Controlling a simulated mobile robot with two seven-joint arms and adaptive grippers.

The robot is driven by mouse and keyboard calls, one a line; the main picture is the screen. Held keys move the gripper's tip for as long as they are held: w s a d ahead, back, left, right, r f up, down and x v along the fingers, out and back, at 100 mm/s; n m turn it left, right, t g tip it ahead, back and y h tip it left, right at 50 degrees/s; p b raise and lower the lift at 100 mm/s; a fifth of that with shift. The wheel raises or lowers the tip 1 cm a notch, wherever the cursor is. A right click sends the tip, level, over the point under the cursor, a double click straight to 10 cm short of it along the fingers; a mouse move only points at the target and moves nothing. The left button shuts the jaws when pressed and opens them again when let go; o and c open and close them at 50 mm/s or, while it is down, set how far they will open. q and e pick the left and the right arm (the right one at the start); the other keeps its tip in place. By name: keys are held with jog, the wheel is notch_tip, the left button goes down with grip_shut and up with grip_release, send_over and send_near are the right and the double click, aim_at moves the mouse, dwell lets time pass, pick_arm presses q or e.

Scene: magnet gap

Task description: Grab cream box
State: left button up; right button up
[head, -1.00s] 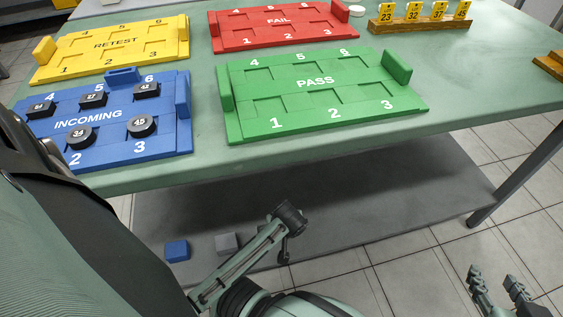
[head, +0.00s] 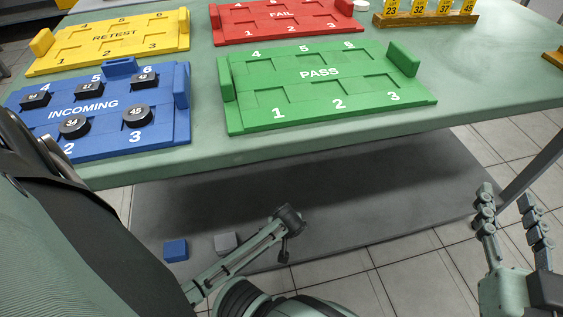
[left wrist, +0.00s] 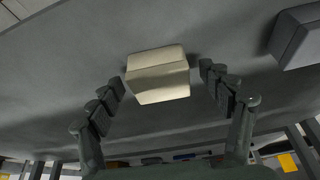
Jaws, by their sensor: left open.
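The cream box (left wrist: 158,75) rests on the dark grey surface in the left wrist view. My left gripper (left wrist: 161,82) is open, with one finger on each side of the box. The fingertips look close to its sides, but I see no clear grip on it. The cream box does not show in the head view, nor do the left gripper's fingers. My right gripper (head: 508,200) is open and empty at the right of the head view, beside the table.
A lower shelf (head: 370,210) under the green table (head: 480,90) bears a blue block (head: 176,250) and a grey block (head: 226,243). A grey block (left wrist: 300,38) also shows right of the cream box. Blue, green, yellow and red trays stand on the tabletop.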

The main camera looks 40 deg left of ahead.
pick_arm(q)
jog(key=shift+f, duration=0.15)
jog(key=c, duration=1.2)
